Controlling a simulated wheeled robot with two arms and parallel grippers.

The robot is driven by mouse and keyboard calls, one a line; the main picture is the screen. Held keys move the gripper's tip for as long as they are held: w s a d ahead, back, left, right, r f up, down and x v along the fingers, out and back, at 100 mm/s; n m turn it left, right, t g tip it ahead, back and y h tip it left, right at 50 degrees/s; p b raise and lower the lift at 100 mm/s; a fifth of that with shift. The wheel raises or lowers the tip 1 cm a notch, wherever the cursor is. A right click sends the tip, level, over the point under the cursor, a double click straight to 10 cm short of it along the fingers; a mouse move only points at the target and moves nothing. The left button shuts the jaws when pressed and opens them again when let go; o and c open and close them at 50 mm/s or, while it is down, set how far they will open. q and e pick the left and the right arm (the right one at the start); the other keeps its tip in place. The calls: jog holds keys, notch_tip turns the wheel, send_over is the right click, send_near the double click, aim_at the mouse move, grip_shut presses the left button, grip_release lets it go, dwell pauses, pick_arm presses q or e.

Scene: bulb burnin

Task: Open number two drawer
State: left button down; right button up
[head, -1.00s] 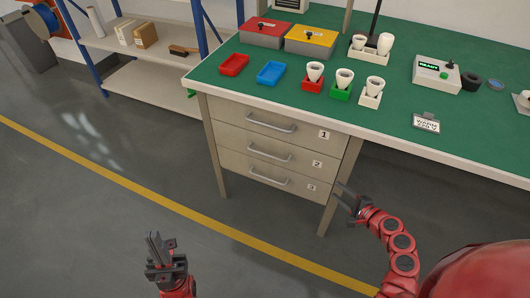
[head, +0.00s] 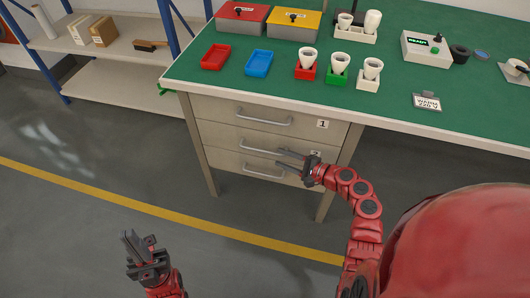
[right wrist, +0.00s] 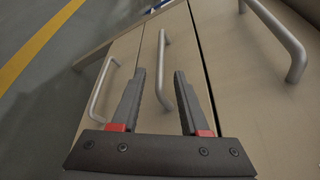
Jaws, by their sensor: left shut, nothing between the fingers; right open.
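The number two drawer (head: 222,136) is the middle of three beige drawers under the workbench, and it is closed. Its grey bar handle (head: 258,149) also shows in the right wrist view (right wrist: 161,72), lying between the finger lines. My right gripper (head: 279,158) is open in front of the drawers, close to the right end of that handle. I cannot tell whether the fingers touch the handle. In the right wrist view the fingertips (right wrist: 159,73) point at the drawer front. My left gripper (head: 130,238) is shut and empty over the floor.
Drawer one (head: 215,106) above and drawer three (head: 222,159) below are closed, their handles close by. The green benchtop (head: 200,84) overhangs and carries trays, cups and a device. A shelf (head: 120,63) stands at the left. The floor in front is clear.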

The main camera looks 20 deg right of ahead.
aim_at(270, 153)
jog(key=b+x, duration=0.1)
jog(key=x, duration=0.6)
jog(key=shift+w+a, duration=0.2)
jog(key=shift+w, duration=0.1)
grip_shut()
dwell(1.0)
